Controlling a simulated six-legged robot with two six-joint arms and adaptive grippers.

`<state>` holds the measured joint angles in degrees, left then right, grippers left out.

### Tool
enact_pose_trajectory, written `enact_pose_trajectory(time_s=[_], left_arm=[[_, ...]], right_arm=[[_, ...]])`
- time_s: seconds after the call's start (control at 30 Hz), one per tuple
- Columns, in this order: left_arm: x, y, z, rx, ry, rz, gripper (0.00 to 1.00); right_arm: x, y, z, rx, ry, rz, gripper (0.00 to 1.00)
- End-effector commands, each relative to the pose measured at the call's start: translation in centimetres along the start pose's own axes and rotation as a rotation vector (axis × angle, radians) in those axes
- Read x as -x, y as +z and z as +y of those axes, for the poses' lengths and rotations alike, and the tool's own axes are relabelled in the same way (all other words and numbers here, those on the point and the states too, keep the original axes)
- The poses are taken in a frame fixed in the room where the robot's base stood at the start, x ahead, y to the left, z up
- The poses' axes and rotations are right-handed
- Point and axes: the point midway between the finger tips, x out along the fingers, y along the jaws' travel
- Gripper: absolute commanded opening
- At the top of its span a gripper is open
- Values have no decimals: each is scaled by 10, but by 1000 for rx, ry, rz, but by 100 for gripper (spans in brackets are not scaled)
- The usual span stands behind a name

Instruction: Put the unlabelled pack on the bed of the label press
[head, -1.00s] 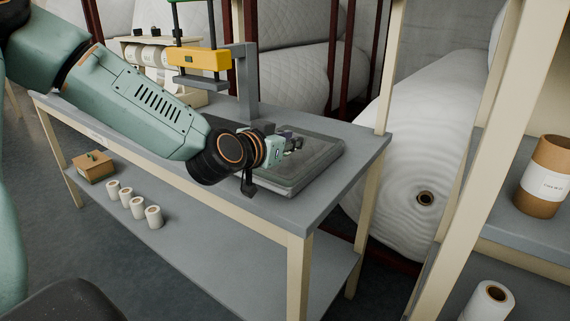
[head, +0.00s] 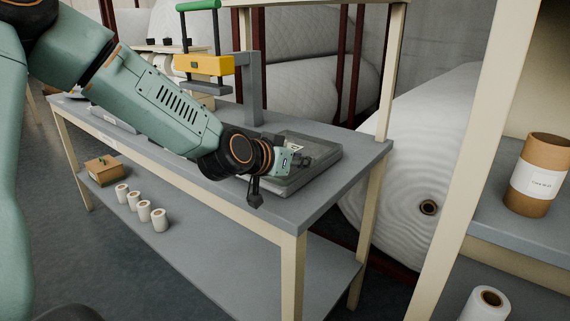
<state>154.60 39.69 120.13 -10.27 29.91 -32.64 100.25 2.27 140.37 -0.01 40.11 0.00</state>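The label press (head: 204,65), with a yellow head, green handle and grey post, stands at the back of the bench, left of the pack. Its bed is mostly hidden behind my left arm. My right gripper is out of view.
A lower shelf holds a cardboard box (head: 103,170) and several small white rolls (head: 144,210). A light flat object (head: 112,121) lies at the bench's left, partly behind my arm. A cream post (head: 455,170) and rack with a brown labelled roll (head: 537,176) stand at right.

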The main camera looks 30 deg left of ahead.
Motion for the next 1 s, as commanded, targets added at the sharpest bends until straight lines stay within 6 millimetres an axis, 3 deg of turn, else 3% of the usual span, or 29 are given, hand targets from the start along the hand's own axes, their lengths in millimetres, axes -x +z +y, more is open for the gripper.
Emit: enact_pose_trajectory(time_s=[0.43,0.77,1.0], left_arm=[[-46,3,2,-5,-3,0,23],[-51,1,3,0,-2,0,23],[-50,1,3,0,-2,1,4]], right_arm=[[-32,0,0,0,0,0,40],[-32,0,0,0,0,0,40],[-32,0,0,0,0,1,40]])
